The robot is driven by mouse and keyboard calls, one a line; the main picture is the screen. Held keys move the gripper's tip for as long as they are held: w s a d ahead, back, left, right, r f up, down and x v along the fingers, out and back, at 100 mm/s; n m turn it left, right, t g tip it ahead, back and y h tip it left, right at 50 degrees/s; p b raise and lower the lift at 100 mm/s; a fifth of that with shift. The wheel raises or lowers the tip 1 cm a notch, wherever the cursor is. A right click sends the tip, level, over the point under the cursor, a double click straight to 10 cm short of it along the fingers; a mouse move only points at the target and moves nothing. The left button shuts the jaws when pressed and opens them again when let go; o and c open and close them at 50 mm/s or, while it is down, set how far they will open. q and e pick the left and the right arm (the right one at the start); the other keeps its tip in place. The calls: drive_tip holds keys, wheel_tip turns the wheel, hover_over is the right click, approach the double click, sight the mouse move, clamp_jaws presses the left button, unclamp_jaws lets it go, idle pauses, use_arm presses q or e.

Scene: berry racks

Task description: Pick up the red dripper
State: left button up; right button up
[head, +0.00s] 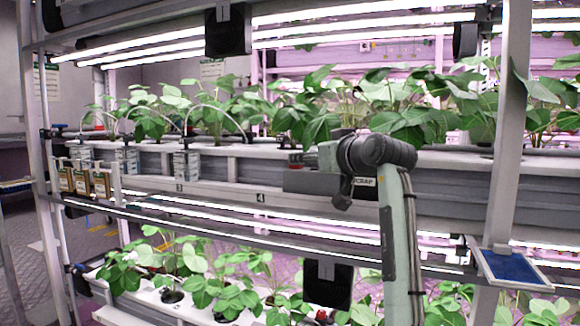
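I cannot make out a red dripper for certain in the head view. White curved tubes (215,110) run among the plants at the left of the upper trough. My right arm rises from the bottom right, and its gripper (297,160) points left, above the dark box marked SCRAP. The fingers are small and partly hidden by the wrist, so I cannot tell whether they are open or hold anything. My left gripper is not in view.
The upper trough (225,168) carries leafy plants under bright lamps. The SCRAP box (330,184) hangs on its front. A blue-lined tray (512,267) is at the right. A rack post (507,125) stands right of my arm.

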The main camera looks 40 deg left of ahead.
sight(296, 167)
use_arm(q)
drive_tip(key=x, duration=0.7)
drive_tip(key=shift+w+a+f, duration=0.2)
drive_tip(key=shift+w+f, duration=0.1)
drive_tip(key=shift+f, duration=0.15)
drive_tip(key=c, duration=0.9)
